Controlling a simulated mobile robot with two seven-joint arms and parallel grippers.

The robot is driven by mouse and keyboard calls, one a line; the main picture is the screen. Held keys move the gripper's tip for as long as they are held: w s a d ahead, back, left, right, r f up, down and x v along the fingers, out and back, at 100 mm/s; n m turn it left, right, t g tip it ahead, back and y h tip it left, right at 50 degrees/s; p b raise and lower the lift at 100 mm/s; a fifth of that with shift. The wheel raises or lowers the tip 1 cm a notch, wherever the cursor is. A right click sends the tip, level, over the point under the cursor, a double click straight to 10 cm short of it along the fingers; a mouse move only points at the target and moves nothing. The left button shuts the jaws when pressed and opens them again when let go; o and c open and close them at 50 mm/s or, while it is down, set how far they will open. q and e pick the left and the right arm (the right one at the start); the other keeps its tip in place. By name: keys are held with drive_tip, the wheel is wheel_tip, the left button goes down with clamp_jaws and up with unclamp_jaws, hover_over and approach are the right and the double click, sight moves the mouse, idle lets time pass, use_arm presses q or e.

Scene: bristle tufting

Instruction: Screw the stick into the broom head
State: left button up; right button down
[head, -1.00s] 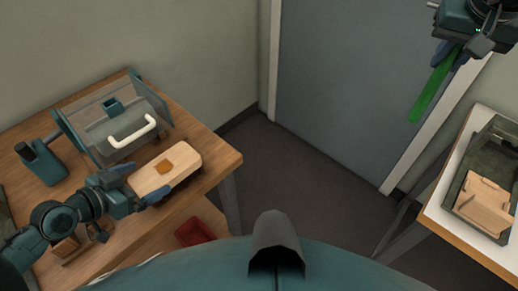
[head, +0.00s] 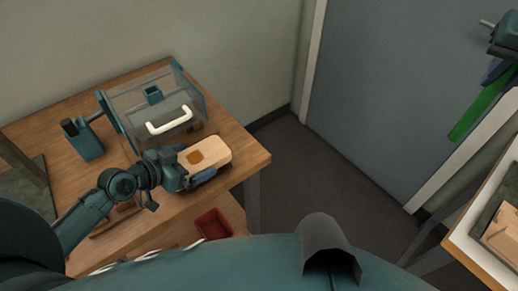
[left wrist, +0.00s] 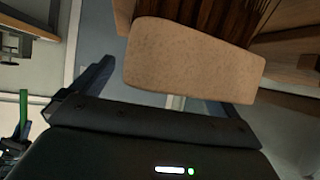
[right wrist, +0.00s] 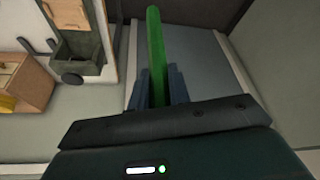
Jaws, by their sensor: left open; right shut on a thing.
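The broom head (head: 215,150), a pale wooden block with an orange-brown patch on top, lies on the wooden table at the left. In the left wrist view the block (left wrist: 190,72) shows close up, with dark brown bristles. My left gripper (head: 193,172) is open at the block's near-left end, one finger along its front side. Whether the fingers touch it cannot be told. My right gripper (right wrist: 158,88) is shut on the green stick (right wrist: 156,45), far from the broom head. The stick (head: 480,108) also shows at the head view's right edge.
A clear-walled machine with a white handle (head: 170,121) stands behind the broom head. A dark teal holder (head: 84,140) is left of it. A red bin (head: 213,224) sits below the table. A second table (head: 470,245) with a tray stands right.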

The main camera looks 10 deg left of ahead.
use_arm(q)
drive_tip(key=shift+c, duration=0.4)
drive_tip(key=c, duration=1.3)
drive_tip(key=shift+r, duration=0.55)
wheel_tip(320, 180, up, 2)
drive_tip(key=shift+r, duration=0.25)
drive_tip(key=s, duration=0.8)
drive_tip(key=s+a, duration=0.1)
drive_tip(key=s, duration=0.4)
drive_tip(key=shift+b, duration=0.3)
drive_tip(key=shift+c, duration=0.3)
drive_tip(key=s, duration=0.1)
drive_tip(key=s+p, duration=0.1)
drive_tip(key=s, duration=0.1)
drive_tip(key=s+p, duration=0.1)
drive_tip(key=s, duration=0.1)
drive_tip(key=shift+a, duration=0.3)
drive_tip(key=shift+w, duration=0.1)
